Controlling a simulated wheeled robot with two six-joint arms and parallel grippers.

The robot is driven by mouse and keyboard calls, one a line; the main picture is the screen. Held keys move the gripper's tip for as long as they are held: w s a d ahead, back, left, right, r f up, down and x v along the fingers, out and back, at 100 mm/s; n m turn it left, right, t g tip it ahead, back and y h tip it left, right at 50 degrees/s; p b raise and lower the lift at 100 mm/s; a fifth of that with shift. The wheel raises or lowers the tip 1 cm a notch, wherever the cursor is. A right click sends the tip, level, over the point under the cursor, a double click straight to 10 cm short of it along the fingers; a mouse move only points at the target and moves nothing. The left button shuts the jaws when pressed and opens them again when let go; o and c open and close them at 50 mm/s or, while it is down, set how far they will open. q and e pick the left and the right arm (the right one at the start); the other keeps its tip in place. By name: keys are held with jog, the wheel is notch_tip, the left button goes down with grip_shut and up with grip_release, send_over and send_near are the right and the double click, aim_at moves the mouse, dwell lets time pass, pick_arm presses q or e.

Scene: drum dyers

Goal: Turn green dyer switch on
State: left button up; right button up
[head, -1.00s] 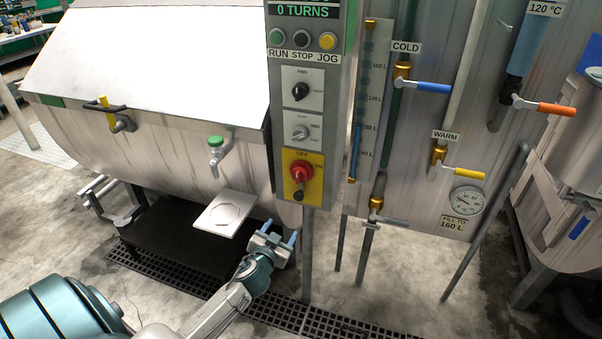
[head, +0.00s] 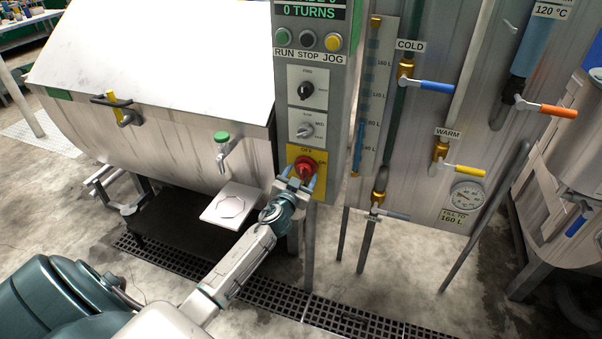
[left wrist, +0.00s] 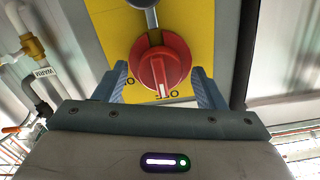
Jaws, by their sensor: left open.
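The red rotary switch (head: 305,168) sits on a yellow plate (head: 292,151) low on the grey control panel of the dyer with green markings. In the left wrist view the red knob (left wrist: 160,68) lies between my open fingers, with a clear gap on each side. Its white mark points toward the gripper palm. My left gripper (head: 299,184) is open and empty, with its blue fingertips at the lower part of the switch. I cannot tell whether the fingers touch the plate. My right gripper is not in view.
Above the switch are two black and grey selector knobs (head: 305,90) and the RUN, STOP and JOG buttons (head: 308,39). A green-topped tap (head: 222,142) and a small white shelf (head: 231,205) are to the left. Valves with blue (head: 436,86) and yellow (head: 464,170) handles are to the right.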

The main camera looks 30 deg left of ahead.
pick_arm(q)
jog(key=shift+w, duration=0.15)
jog(key=shift+c, duration=0.4)
jog(key=c, duration=0.9)
